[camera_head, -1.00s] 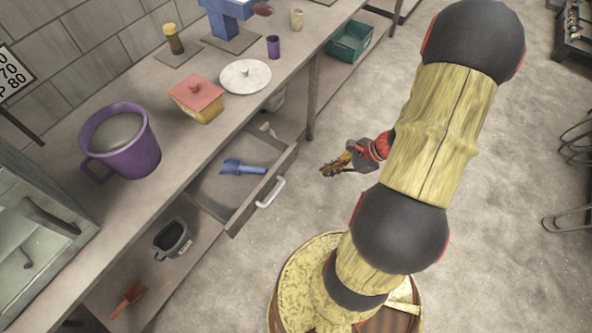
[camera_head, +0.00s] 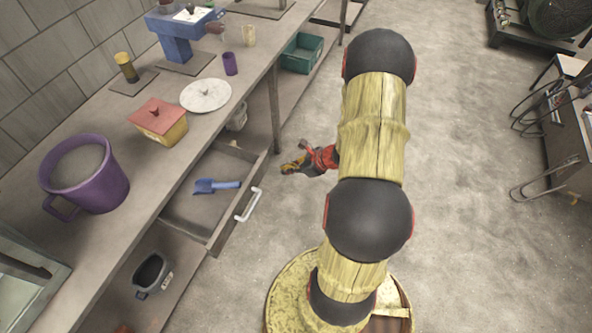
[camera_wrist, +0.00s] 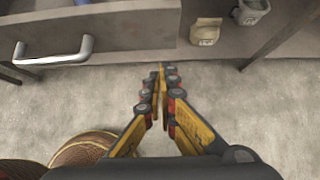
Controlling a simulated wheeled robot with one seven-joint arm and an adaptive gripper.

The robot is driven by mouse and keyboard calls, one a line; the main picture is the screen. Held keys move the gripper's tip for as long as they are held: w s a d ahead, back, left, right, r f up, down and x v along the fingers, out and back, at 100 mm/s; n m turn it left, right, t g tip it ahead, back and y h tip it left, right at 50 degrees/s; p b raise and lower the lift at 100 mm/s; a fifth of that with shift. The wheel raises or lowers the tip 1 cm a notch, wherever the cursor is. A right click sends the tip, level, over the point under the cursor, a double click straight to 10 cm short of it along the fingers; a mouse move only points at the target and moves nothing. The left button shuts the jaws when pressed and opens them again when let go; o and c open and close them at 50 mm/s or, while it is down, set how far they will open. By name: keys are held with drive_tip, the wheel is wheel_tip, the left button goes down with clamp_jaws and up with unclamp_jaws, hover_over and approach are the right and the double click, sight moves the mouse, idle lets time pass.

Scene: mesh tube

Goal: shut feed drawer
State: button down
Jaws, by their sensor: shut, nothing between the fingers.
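The feed drawer (camera_head: 233,222) stands pulled out from under the workbench, with a blue scoop (camera_head: 216,186) lying inside it. Its pale bar handle (camera_head: 248,205) is on the drawer front. In the wrist view the drawer front (camera_wrist: 130,30) spans the upper left, and the handle (camera_wrist: 55,58) is left of my fingers. My gripper (camera_head: 288,168) is shut and empty. It is in front of the drawer, toward the front's far end, apart from it. In the wrist view my gripper's fingertips (camera_wrist: 159,72) meet below the drawer front's right part.
The bench top holds a purple mug (camera_head: 95,188), a red-lidded box (camera_head: 160,125) and a white disc (camera_head: 206,95). A grey jug (camera_head: 149,273) stands on the lower shelf. A bench leg (camera_head: 275,110) rises beyond the drawer. The floor (camera_head: 460,180) to the right is clear.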

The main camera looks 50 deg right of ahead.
drive_tip(key=shift+w+a+f+b, duration=0.2)
drive_tip(key=shift+w+a, duration=0.1)
drive_tip(key=shift+w, duration=0.5)
drive_tip(key=shift+w+a+f+b, duration=0.15)
drive_tip(key=shift+w+a+b, duration=0.1)
drive_tip(key=shift+w, duration=0.55)
drive_tip(key=shift+w+a+f+b, duration=0.15)
drive_tip(key=shift+w+a, duration=0.15)
drive_tip(key=shift+w, duration=0.5)
drive_tip(key=shift+w, duration=0.1)
drive_tip(key=w+a, duration=0.2)
drive_tip(key=w, duration=0.4)
drive_tip(key=w+a+b, duration=0.1)
drive_tip(key=w+a, duration=0.2)
drive_tip(key=w, duration=0.4)
drive_tip(key=w+a+b, duration=0.1)
drive_tip(key=w+a, duration=0.1)
drive_tip(key=w, duration=0.5)
drive_tip(key=shift+a, duration=0.2)
drive_tip(key=shift+w, duration=0.15)
